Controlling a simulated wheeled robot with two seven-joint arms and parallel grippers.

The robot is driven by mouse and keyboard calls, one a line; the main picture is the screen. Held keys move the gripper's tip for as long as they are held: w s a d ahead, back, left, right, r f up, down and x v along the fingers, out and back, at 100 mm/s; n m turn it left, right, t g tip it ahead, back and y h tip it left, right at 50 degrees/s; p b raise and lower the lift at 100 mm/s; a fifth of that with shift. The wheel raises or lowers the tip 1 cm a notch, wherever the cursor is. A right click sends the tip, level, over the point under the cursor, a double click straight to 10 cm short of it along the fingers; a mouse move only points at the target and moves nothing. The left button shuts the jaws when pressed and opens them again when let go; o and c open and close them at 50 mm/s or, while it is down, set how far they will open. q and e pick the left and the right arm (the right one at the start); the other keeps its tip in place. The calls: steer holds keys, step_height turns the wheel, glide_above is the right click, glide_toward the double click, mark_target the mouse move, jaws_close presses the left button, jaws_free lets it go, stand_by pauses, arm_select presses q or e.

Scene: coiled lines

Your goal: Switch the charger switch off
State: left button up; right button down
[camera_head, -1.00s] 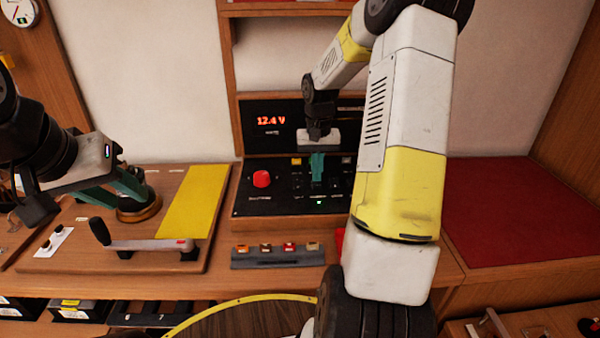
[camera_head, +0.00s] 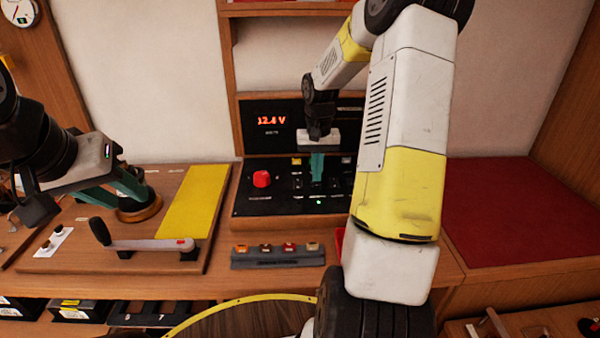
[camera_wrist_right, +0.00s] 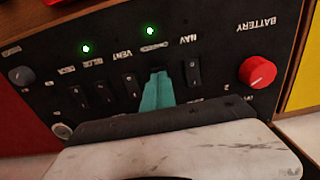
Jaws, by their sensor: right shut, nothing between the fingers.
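The black switch panel (camera_head: 280,204) stands at the back middle. In the right wrist view it appears upside down, with a row of black rocker switches. The CHARGER label (camera_wrist_right: 148,46) is there, with a lit green lamp (camera_wrist_right: 151,30) beside it. My right gripper (camera_head: 317,180) is shut and empty, its teal fingers over the middle of the row. In the right wrist view the fingertips (camera_wrist_right: 158,76) are in front of the charger switch's place and hide it. I cannot tell whether they touch it. My left gripper (camera_head: 133,200) is by a brass-coloured round part at left; its jaws are unclear.
A red knob (camera_head: 262,179), labelled BATTERY, is on the panel's left. Neighbouring rockers (camera_wrist_right: 193,72) sit close to my fingers. A display (camera_head: 270,121) reads 12.4 V.

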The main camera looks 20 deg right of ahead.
mark_target(316, 185)
steer(key=shift+f, duration=0.95)
stand_by(0.6)
steer(key=shift+r, duration=3.5)
steer(key=s+a+r+n+t, duration=0.25)
steer(key=s+a+r, duration=0.45)
steer(key=s+r, duration=0.35)
steer(key=s+a+r+t+y, duration=0.1)
steer(key=s+a+t, duration=0.1)
steer(key=s, duration=0.4)
steer(key=s+a+r+t+y, duration=0.1)
steer(key=s+a+r, duration=0.1)
steer(key=s, duration=0.4)
steer(key=shift+s+a+n+t, duration=0.25)
steer(key=shift+a+n+t, duration=0.15)
steer(key=shift+a, duration=0.5)
